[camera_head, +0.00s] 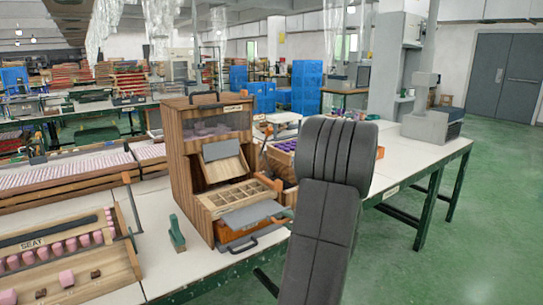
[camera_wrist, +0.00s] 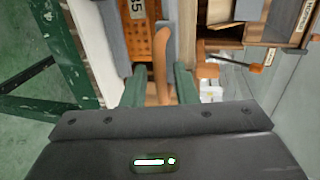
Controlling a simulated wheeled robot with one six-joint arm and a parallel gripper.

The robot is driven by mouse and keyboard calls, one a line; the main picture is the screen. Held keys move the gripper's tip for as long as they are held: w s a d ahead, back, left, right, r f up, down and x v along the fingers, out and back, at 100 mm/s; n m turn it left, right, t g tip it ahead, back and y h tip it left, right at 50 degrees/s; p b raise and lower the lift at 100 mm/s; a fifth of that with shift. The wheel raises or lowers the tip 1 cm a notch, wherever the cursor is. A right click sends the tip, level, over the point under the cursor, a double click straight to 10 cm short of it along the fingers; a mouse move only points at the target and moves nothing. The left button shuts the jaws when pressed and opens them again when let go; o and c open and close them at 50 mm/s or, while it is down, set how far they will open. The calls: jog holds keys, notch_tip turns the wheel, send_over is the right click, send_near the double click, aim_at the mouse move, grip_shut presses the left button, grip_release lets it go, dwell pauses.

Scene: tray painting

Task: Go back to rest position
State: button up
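In the head view my dark grey arm stands in front of the table and hides my gripper. In the wrist view the two green fingers of my gripper (camera_wrist: 160,84) stand apart. An orange-brown bar (camera_wrist: 161,62) shows between them, with a gap on both sides; I cannot tell how far below the fingers it lies. A perforated orange tray (camera_wrist: 138,48) with a white label lies beyond the left finger. The wooden dispenser cabinet (camera_head: 181,150) stands on the table, with a compartmented tray and a grey plate at its front.
The white table (camera_head: 435,152) runs on to the right, with a grey machine (camera_head: 433,125) at its end. Wooden trays of pink pieces (camera_head: 75,180) and a rack marked SEAT (camera_head: 70,265) lie left. A green clamp-like piece (camera_head: 177,236) stands by the cabinet. Green floor (camera_head: 450,260) is open at right.

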aim_at(278, 212)
jog(key=w+p, duration=0.1)
jog(key=w+a+p, duration=0.1)
jog(key=w+a, duration=0.1)
jog(key=shift+w+a+r+p, duration=0.2)
jog(key=shift+w+a+p, duration=0.05)
jog(key=shift+w+p, duration=0.15)
jog(key=shift+w+a+f, duration=0.2)
jog(key=shift+w+a, duration=0.15)
jog(key=shift+w, duration=0.05)
jog(key=shift+s, duration=0.15)
